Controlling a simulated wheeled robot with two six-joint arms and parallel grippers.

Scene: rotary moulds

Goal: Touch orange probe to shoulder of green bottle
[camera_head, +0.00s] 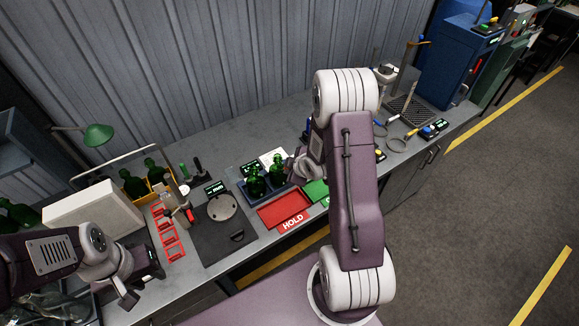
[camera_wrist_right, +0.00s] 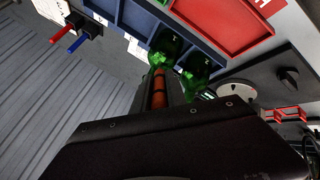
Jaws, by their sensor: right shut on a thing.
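Two green bottles stand in a blue tray; the left one (camera_head: 255,182) and the right one (camera_head: 276,173) show in the head view. In the right wrist view one bottle (camera_wrist_right: 166,46) is just beyond the orange probe (camera_wrist_right: 158,88), and the other bottle (camera_wrist_right: 196,72) is beside it. My right gripper (camera_wrist_right: 158,98) is shut on the orange probe, whose far end overlaps the nearer bottle's outline; I cannot tell whether they touch. In the head view my right arm hides the probe. My left gripper (camera_head: 142,284) is open and empty at the lower left.
A red HOLD tray (camera_head: 284,211) and a green tray (camera_head: 315,191) lie in front of the bottles. A dark plate with a round disc (camera_head: 222,207) is to their left. More green bottles stand in a yellow crate (camera_head: 155,185). A red rack (camera_head: 168,238) is near my left gripper.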

